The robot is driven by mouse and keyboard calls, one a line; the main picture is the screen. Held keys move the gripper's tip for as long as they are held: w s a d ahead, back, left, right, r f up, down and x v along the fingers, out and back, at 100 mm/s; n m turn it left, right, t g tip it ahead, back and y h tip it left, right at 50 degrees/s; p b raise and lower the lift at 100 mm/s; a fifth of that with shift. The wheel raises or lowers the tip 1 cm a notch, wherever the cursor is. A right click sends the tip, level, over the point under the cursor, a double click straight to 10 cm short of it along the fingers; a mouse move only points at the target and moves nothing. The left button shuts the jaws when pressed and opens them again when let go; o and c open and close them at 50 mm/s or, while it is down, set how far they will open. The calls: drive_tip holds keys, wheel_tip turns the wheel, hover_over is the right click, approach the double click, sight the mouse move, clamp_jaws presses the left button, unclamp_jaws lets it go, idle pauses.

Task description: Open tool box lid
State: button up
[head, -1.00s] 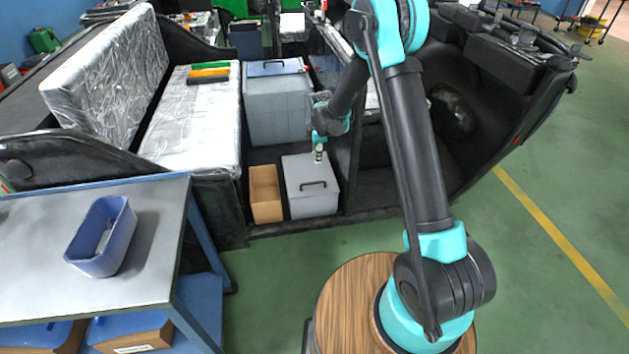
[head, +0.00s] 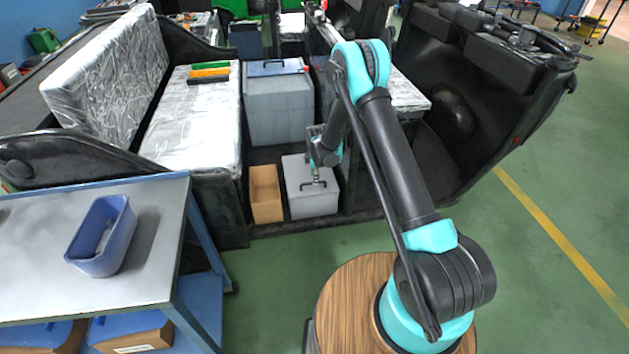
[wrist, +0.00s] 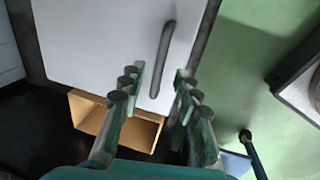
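The tool box (head: 312,203) is a small grey box with a flat light lid (wrist: 95,40) and a black bar handle (wrist: 163,58). It stands on the floor of the rickshaw's footwell, and its lid looks shut. My gripper (head: 317,180) is just above the lid at the handle, which it partly hides in the head view. In the wrist view my gripper (wrist: 158,78) is open, its two fingers apart. The near end of the handle shows between the fingertips; whether they touch it I cannot tell.
An open brown box (head: 266,194) stands close on the left of the tool box. A larger grey box (head: 279,110) stands behind. The plastic-wrapped seat (head: 195,125) is to the left, and a dark partition is on the right. Green floor (head: 275,275) in front is clear.

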drive_tip(key=shift+w+a+f, duration=0.1)
drive_tip(key=shift+w+f, duration=0.05)
drive_tip(key=shift+f, duration=0.6)
drive_tip(key=shift+w+f, duration=0.1)
drive_tip(key=shift+f, duration=0.65)
drive_tip(key=shift+c, duration=0.6)
clamp_jaws()
